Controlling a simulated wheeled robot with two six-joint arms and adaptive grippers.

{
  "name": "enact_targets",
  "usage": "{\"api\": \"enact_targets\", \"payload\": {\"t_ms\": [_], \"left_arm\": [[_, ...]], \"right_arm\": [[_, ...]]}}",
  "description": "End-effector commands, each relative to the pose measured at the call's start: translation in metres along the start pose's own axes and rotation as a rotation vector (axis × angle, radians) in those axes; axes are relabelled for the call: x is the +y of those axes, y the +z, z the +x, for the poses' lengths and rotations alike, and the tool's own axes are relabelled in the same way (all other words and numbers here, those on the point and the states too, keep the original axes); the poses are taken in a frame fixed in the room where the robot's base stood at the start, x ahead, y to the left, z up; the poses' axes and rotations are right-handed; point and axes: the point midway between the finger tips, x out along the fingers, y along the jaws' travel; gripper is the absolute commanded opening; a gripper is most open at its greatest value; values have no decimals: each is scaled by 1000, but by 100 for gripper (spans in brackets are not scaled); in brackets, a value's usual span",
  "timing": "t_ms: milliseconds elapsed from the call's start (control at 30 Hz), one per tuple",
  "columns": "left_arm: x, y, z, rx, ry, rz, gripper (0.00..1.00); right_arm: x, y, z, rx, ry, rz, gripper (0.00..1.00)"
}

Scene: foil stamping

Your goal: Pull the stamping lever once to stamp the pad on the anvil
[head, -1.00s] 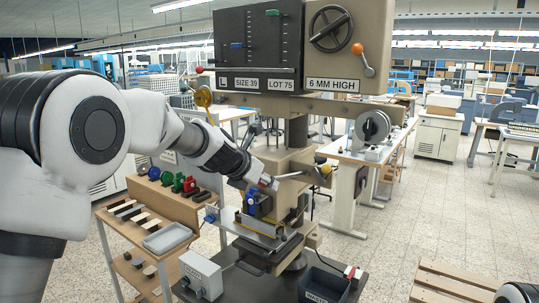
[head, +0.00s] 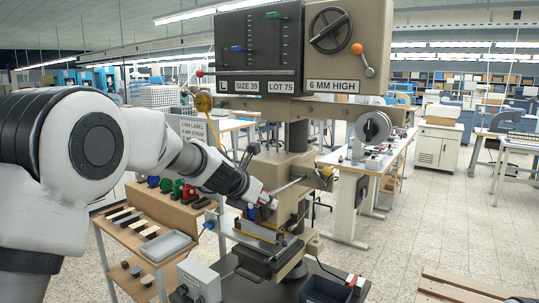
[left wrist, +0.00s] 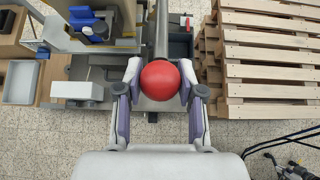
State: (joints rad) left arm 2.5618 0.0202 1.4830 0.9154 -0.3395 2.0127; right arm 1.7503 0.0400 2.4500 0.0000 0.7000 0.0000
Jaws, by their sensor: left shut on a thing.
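The stamping press (head: 300,135) stands in the middle of the head view. Its stamping lever (head: 288,187) is a grey rod sloping down to the left from the press. My left gripper (head: 268,201) is at the rod's end, and it mostly hides the knob there. In the left wrist view the red ball knob (left wrist: 160,82) sits between the two fingers of my left gripper (left wrist: 160,66), which are shut on it. The anvil area (head: 262,232) is below the gripper, with a blue part (head: 251,212) partly hidden beside it. I cannot make out the pad. My right gripper is out of view.
A wooden rack (head: 140,225) with a grey tray (head: 166,246) stands left of the press. A grey box (head: 199,281) and a dark bin (head: 325,289) are at the press foot. A wooden pallet (left wrist: 270,60) lies right of the gripper.

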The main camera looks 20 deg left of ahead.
Motion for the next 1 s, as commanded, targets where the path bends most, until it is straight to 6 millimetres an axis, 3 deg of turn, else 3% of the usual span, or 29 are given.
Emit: {"api": "enact_targets", "payload": {"t_ms": [33,433,700,1000], "left_arm": [[-1,-12,8,6,-3,0,0],[-1,-15,11,6,-2,0,0],[-1,-36,31,7,-3,0,0],[-1,-36,32,5,-2,0,0]], "right_arm": [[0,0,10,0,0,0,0],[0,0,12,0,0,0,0],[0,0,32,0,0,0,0],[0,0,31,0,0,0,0]]}}
